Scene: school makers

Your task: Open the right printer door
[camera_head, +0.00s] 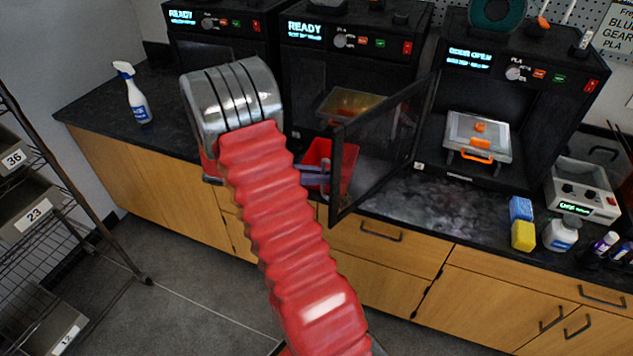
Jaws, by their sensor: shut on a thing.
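The right printer (480,95) is a black box whose screen reads DOOR OPEN. Its dark-framed see-through door (376,145) is swung wide out to the left, hinged near the printer's left front edge. The printer's inside shows a bed with an orange part (481,142) on it. My gripper (318,175) is at the door's free edge, partly hidden by my red arm. It is shut on the door's handle, though the handle itself is hardly visible.
Two more black printers, left (222,25) and middle (322,70), show READY. A red bin (345,160) stands behind the door. A spray bottle (137,98) is at left. Sponges (522,235), a white jar (561,234) and a small device (582,190) stand at right.

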